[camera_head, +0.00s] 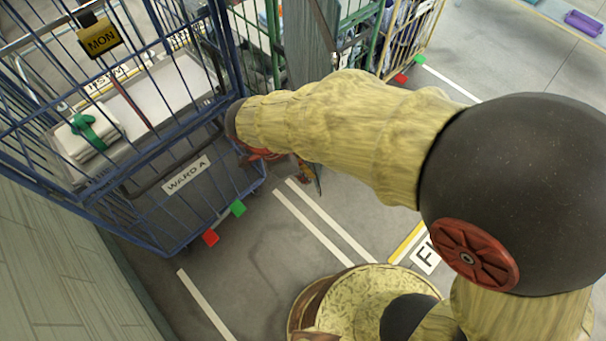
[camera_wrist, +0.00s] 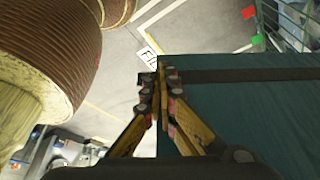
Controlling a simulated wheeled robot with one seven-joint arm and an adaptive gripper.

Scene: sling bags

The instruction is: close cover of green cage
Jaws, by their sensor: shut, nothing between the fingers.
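The green cage (camera_head: 372,25) stands at the top of the head view, partly hidden by a grey post and my arm. Green bars (camera_wrist: 292,25) also show at the top right of the wrist view. A flat dark teal panel (camera_wrist: 240,125) with a black band fills the right of the wrist view; I cannot tell for sure whether it is the cover. My gripper (camera_wrist: 161,78) is shut and empty, its fingertips at the panel's left edge in that view; contact is unclear. In the head view the gripper is mostly hidden behind my arm.
A blue wire cage (camera_head: 205,165) labelled WARD A, with a MON tag (camera_head: 99,38), stands at left. A grey post (camera_head: 312,45) rises beside the green cage. A yellow cage (camera_head: 412,40) is beyond. Grey floor with white lines lies open around a FI-marked label (camera_head: 426,257).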

